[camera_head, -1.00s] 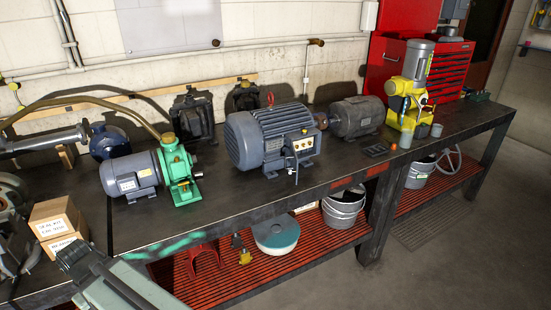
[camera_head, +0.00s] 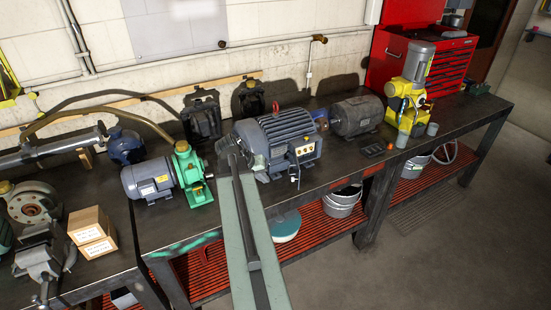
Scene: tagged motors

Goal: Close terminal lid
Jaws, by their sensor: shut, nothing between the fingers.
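The large blue-grey finned motor (camera_head: 270,133) stands on the bench in the middle of the head view. Its terminal box (camera_head: 305,151) is on the right side, with pale terminals showing in its open face. A thin dark piece, perhaps the lid seen edge-on, hangs at the front of the box; its exact angle is too small to tell. My arm reaches up from the bottom middle. My gripper (camera_head: 232,157) is at its far end, shut and empty, in front of the motor's left end and left of the terminal box. Whether it touches the motor cannot be told.
A green pump with a grey motor (camera_head: 150,179) stands close to the left of my arm. Two boxes (camera_head: 92,233) lie at left.

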